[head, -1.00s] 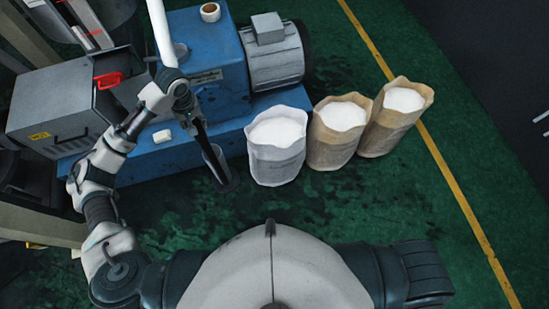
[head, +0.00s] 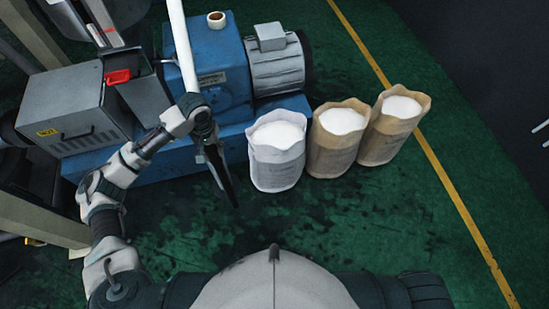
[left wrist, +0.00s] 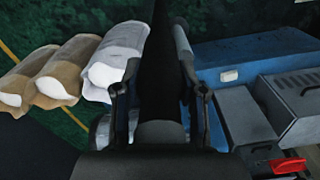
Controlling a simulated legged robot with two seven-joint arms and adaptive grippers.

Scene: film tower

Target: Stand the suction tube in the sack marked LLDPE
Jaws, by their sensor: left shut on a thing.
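My left gripper (head: 213,140) is shut on the suction tube, left of the sacks. The tube's long pale upper part (head: 180,45) rises from the wrist to the top edge in the head view. Dark gripper parts hide much of its lower part. In the left wrist view, a dark shaft stands between the two fingers (left wrist: 158,95). The white sack (head: 277,160) is nearest the tube, then a brown sack (head: 332,152) and another brown sack (head: 385,138). All are open and filled with white material. Their markings are too small to read. The right gripper is out of view.
A blue machine (head: 150,155) with a grey motor (head: 275,72) stands behind and left of the sacks. A grey box with a red handle (head: 118,77) is at left. Green floor (head: 330,220) is clear in front; a yellow line (head: 440,160) runs at right.

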